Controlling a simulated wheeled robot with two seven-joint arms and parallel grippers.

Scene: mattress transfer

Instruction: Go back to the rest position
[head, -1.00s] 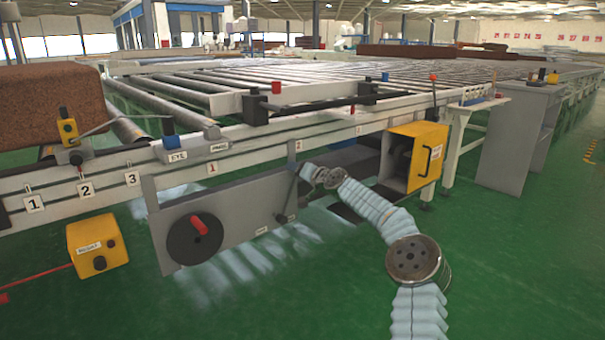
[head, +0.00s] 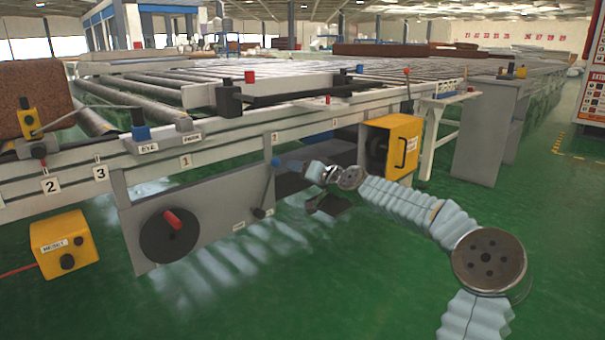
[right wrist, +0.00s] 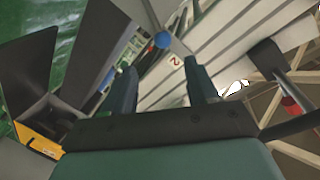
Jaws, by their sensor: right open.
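My right arm comes in from the lower right of the head view. Its gripper (head: 293,165) is low in front of the conveyor's side, close to a small blue knob (head: 276,161) on a dark lever. In the right wrist view the two dark fingers (right wrist: 163,85) stand apart with nothing between them. The blue knob (right wrist: 162,40) shows beyond the fingertips, and I see a gap to it. A brown mattress block (head: 35,95) lies on the conveyor (head: 230,135) at the far left. My left gripper is out of view.
A yellow box (head: 390,145) juts from the conveyor's side behind my right arm. Another yellow box (head: 64,243) and a black wheel with a red handle (head: 170,236) are at left. A grey cabinet (head: 487,145) stands at right. Green floor (head: 330,290) in front is open.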

